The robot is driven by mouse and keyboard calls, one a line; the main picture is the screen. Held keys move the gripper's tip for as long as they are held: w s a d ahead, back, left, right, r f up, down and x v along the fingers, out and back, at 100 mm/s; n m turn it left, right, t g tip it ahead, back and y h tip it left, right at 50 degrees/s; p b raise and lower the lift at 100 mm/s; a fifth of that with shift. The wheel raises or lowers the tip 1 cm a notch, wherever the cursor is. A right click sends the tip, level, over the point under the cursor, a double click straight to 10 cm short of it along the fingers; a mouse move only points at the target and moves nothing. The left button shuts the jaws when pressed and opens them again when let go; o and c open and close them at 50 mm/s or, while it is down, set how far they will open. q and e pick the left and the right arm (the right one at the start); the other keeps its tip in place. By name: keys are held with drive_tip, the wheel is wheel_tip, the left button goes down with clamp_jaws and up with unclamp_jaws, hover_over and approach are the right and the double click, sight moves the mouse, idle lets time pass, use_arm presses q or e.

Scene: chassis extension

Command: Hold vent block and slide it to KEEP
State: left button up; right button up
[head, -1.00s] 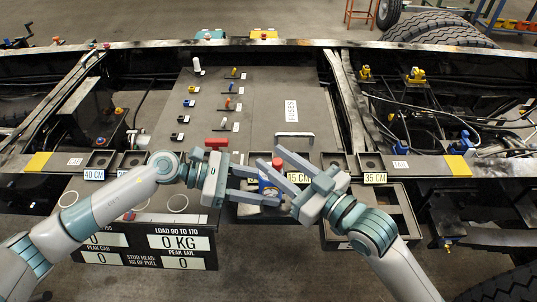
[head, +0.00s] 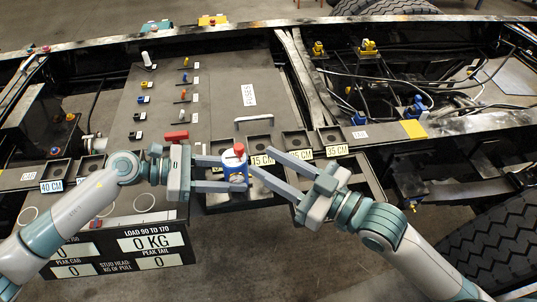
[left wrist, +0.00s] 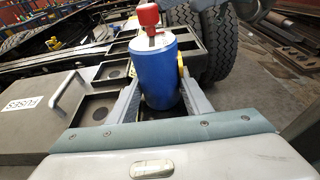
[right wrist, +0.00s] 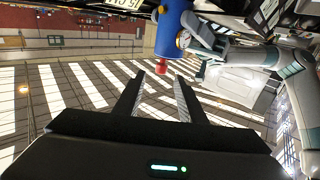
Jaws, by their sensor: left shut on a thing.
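A blue cylinder (head: 235,172) with a red cap (head: 238,150) stands upright in my left gripper (head: 236,177), which is shut on it. In the left wrist view the same cylinder (left wrist: 155,75) sits between the two fingers. My right gripper (head: 259,159) is open, its fingertips just right of the cylinder. In the right wrist view its fingers (right wrist: 158,85) are apart with nothing between them, and the cylinder (right wrist: 172,35) is beyond the tips. I see no KEEP mark and cannot tell whether this cylinder is the vent block.
A red block (head: 176,135) and a handle (head: 254,119) are on the grey panel. A load board (head: 125,245) reads 0 KG.

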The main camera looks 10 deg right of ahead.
use_arm(q)
drive_tip(key=o, duration=0.9)
drive_tip(key=shift+c, duration=0.2)
drive_tip(key=shift+a, duration=0.1)
drive_tip(key=v, duration=1.2)
